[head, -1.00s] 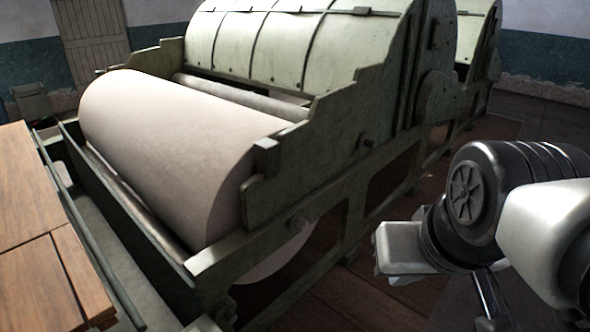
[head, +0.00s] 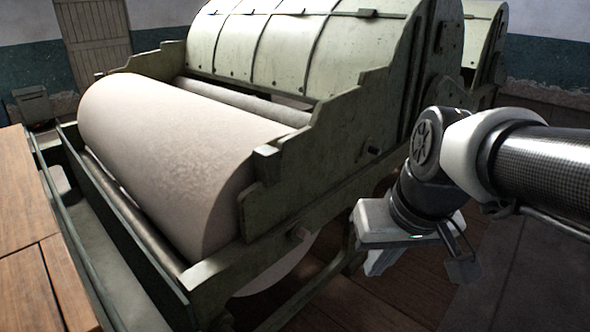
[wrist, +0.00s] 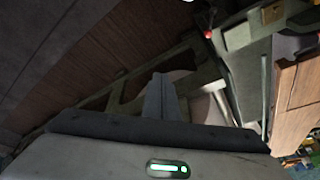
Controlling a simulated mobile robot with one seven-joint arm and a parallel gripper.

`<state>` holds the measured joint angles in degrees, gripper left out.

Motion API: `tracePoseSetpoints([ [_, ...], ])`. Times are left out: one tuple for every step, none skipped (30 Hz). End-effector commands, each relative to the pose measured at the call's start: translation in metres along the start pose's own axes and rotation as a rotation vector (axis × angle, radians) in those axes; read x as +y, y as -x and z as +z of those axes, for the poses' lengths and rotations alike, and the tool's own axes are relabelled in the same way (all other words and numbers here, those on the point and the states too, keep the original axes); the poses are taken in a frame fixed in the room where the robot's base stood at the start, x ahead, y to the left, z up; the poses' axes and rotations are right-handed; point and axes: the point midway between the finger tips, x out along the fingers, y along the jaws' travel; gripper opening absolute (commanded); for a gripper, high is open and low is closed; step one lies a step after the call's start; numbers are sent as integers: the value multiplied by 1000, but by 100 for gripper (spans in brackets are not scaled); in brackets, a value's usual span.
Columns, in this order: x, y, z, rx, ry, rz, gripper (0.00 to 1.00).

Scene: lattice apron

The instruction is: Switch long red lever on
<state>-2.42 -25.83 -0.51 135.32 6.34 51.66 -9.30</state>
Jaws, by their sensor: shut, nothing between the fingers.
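A small red knob or tip (wrist: 208,34) shows near the top of the wrist view, beside the green machine frame. It may be the end of the long red lever; its shaft cannot be made out. No red lever shows in the head view. My gripper (head: 373,266) hangs beside the right side of the green machine in the head view, its fingers pointing down. In the wrist view its fingers (wrist: 160,97) are together and empty, apart from the red tip in the picture.
The green machine (head: 325,165) with a large pale roller (head: 165,150) fills the middle. A wooden tabletop (head: 25,215) lies at the left. Wooden floor (head: 410,285) is open to the right of the machine, below my arm.

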Motion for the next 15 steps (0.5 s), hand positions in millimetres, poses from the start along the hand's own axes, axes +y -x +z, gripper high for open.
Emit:
tracePoseSetpoints([
  [-7,-30,-8,-58,31,-35,0],
  [-11,-43,-14,-85,50,-57,0],
  [-17,-61,-21,-119,76,-85,0],
  [-22,-75,-26,-144,95,-106,0],
  [-26,-90,-30,-169,113,-127,0],
  [-33,-111,-35,-201,136,-155,0],
  [-38,-127,-38,-225,153,-177,0],
  [-42,-144,-41,-248,170,-197,0],
  [-49,-167,-43,-278,190,-225,0],
  [-54,-184,-44,-300,205,-246,0],
  [-59,-202,-44,-322,221,-267,0],
  [-65,-226,-43,-349,239,-293,0],
  [-69,-243,-42,-367,251,-312,0],
  [-74,-259,-40,-385,264,-330,0],
  [-79,-280,-37,-406,279,-352,0],
])
